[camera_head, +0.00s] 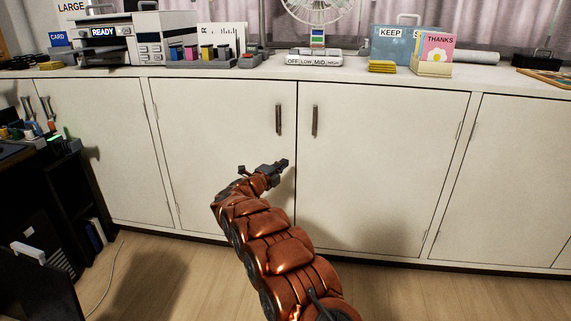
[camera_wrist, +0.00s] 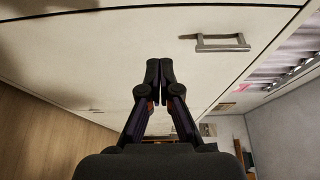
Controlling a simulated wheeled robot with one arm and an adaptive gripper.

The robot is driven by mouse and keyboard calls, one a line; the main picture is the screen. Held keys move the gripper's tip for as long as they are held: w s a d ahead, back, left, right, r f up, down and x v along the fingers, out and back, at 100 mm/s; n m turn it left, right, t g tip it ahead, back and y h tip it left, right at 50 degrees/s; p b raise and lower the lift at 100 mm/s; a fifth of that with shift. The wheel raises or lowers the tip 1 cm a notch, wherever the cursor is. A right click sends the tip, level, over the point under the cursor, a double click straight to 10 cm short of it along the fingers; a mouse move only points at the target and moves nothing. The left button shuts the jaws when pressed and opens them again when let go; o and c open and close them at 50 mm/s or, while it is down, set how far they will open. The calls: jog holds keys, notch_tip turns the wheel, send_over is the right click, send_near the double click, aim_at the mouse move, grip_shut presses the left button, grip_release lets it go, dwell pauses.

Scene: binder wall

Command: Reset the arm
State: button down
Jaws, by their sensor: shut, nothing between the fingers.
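My copper-coloured arm (camera_head: 275,245) reaches from the bottom of the head view toward the white cabinet. My gripper (camera_head: 284,162) is in front of the middle cabinet doors, below their handles. In the wrist view my gripper (camera_wrist: 159,72) has its two dark fingertips together with nothing between them. A cabinet door (camera_wrist: 100,45) fills much of the wrist view behind the fingers. A metal door handle (camera_wrist: 218,42) shows to the upper right of the fingertips. I cannot tell whether the gripper touches the door.
The left door handle (camera_head: 279,119) and right door handle (camera_head: 315,121) are on closed doors. The countertop (camera_head: 230,73) holds a printer (camera_head: 105,45), a fan (camera_head: 317,10) and a yellow notepad stack (camera_head: 382,66). A dark desk (camera_head: 60,175) stands at left. Wood floor (camera_head: 160,275) is clear below.

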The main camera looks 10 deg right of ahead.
jog(key=s+a+r+n+t+y+p, duration=0.1)
jog(key=a+r+n+y+p, duration=0.25)
jog(key=r, duration=0.45)
jog(key=s+a+r+n+y+p, duration=0.1)
jog(key=a+r+n+y+p, duration=0.1)
jog(key=r+n+y+p, duration=0.4)
jog(key=s+a+r+n+t+y+p, duration=0.1)
jog(key=s+a+r+n+y+p, duration=0.15)
jog(key=r, duration=0.65)
jog(key=s+a+r+n+g+y+p, duration=0.1)
jog(key=s+r+n+g+y+p, duration=0.15)
jog(key=s, duration=0.45)
jog(key=s+a+r+n+g+y+p, duration=0.1)
jog(key=s+r+n+g+p, duration=0.1)
jog(key=s+r+n+p, duration=0.35)
jog(key=s+d+n+g+h+p, duration=0.1)
jog(key=s+d+g+p, duration=0.3)
jog(key=s, duration=1.3)
jog(key=s+d+r+n+g+h+p, duration=0.1)
jog(key=s+d+n+g+p, duration=0.2)
jog(key=s, duration=1.5)
jog(key=s+d+r+n+g+h+p, duration=0.1)
jog(key=s+d+g+p, duration=0.5)
jog(key=s, duration=1.1)
jog(key=d+n+h, duration=0.1)
jog(key=d, duration=0.3)
jog(key=shift+s+d, duration=0.3)
jog(key=shift+s, duration=0.1)
jog(key=shift+a+r, duration=0.1)
jog(key=shift+a, duration=0.05)
